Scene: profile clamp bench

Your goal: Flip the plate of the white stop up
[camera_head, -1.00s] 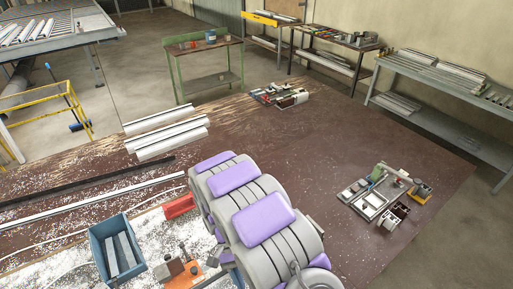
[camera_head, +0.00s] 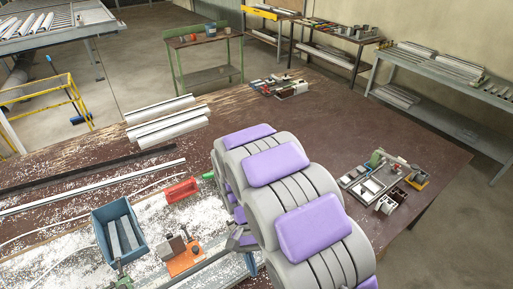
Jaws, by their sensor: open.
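My arm, grey with purple pads, fills the middle and lower right of the view. My gripper (camera_head: 240,240) shows only in part as a dark grey piece at the arm's left side, above the chip-covered bench area; it is open with nothing visible in it. An orange-based block with grey and brown parts (camera_head: 185,260) stands to its left, apart from it. I cannot make out a white stop or its plate; the arm hides part of the bench there.
A blue bin (camera_head: 98,240) with grey bars and a red bin (camera_head: 182,190) stand on the brown bench (camera_head: 330,130). White profiles (camera_head: 165,122) lie behind. Small parts and trays (camera_head: 375,185) sit at right.

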